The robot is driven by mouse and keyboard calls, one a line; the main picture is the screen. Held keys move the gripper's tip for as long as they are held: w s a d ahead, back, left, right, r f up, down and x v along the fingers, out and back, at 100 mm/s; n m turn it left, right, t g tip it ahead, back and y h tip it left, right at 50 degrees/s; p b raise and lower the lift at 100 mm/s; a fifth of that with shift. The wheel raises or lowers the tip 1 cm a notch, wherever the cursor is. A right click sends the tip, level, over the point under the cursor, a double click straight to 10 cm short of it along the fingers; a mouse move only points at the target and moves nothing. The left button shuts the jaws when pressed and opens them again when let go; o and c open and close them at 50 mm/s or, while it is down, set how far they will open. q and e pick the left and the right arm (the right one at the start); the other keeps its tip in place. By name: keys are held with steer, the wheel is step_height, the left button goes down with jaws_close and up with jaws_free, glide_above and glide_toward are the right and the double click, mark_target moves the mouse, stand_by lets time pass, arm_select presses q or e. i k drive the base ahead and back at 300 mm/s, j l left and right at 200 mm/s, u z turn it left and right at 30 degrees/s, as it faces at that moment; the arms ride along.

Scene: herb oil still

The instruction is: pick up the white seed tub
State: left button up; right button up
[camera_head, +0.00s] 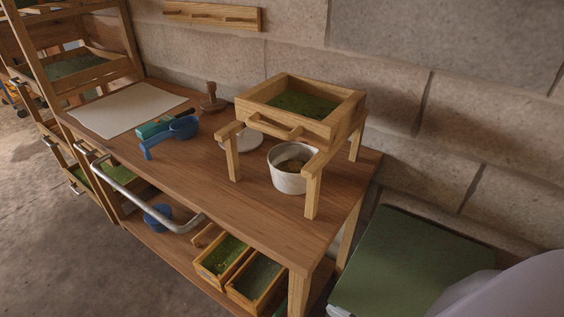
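The white seed tub (286,182) stands upright on the wooden bench, with brown contents showing inside. It sits under the front of a small wooden stand (313,190) that carries a wooden tray (318,126) with green contents. The stand's front right leg and rail partly cover the tub's right side. A flat white round thing (243,140) lies behind the tub to the left, also partly under the stand. Neither of my grippers shows in the head view.
A blue scoop (182,128), a green block, a pale sheet (128,108) and a wooden stamp-like thing (212,98) occupy the bench's left part. A metal rail (140,192) runs along the front. The bench top (215,185) left of the tub is clear. A green-topped box (405,262) stands right.

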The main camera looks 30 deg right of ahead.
mark_target(286, 160)
steer(key=z, duration=1.1)
steer(key=i+j+z, duration=0.3)
steer(key=j+z, duration=0.15)
steer(key=z, duration=0.15)
steer(key=i, duration=0.05)
